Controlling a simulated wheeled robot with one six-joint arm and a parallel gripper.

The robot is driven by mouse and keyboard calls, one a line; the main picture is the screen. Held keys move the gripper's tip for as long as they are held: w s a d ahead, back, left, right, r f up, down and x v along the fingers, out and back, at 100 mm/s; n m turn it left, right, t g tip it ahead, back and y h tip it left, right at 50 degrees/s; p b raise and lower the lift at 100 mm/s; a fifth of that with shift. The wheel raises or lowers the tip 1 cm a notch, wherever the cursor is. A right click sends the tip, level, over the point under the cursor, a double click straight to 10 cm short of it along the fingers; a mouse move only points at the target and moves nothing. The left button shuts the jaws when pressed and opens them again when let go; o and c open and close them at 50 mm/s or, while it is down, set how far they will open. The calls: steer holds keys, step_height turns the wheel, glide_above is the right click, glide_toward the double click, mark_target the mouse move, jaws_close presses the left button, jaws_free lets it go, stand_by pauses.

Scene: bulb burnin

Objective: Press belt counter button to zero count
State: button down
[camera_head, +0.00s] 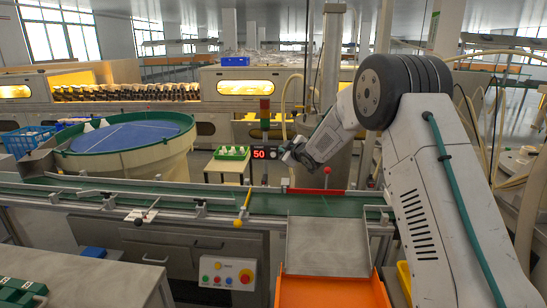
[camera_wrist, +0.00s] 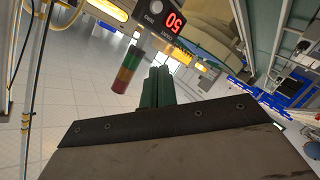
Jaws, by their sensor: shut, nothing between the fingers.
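The belt counter (camera_head: 265,153) is a small black box with a red display reading 50, standing behind the conveyor near the middle of the head view. In the wrist view the counter (camera_wrist: 172,18) appears upside down at the top, with small round features beside the digits. My gripper (camera_head: 288,157) is just right of the counter in the head view. In the wrist view my gripper's fingers (camera_wrist: 158,72) are together and empty, below the counter with a visible gap. Whether anything touches the button cannot be seen.
A red, yellow and green signal light (camera_wrist: 130,70) is close beside the fingers. The green conveyor belt (camera_head: 300,205) runs across the front. A green tray (camera_head: 231,153) on a small stand and a blue-topped round feeder (camera_head: 125,137) are to the left.

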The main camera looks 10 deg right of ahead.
mark_target(273, 155)
steer(key=w+a+f+n+y, duration=0.1)
steer(key=f+y, duration=0.1)
steer(key=f, duration=0.2)
steer(key=w+a+f+n+y, duration=0.2)
steer(key=f, duration=0.3)
steer(key=shift+w+a+f+n+t, duration=0.3)
steer(key=shift+w, duration=0.1)
steer(key=w+d, duration=0.2)
steer(key=w, duration=0.6)
steer(key=shift+d, duration=0.4)
steer(key=shift+w, duration=0.15)
stand_by(1.1)
steer(key=shift+w+d, duration=0.15)
steer(key=shift+w, duration=0.2)
steer(key=shift+w+d, duration=0.1)
steer(key=shift+w, duration=0.25)
stand_by(0.6)
steer(key=shift+s+a, duration=0.25)
steer(key=shift+s, duration=0.5)
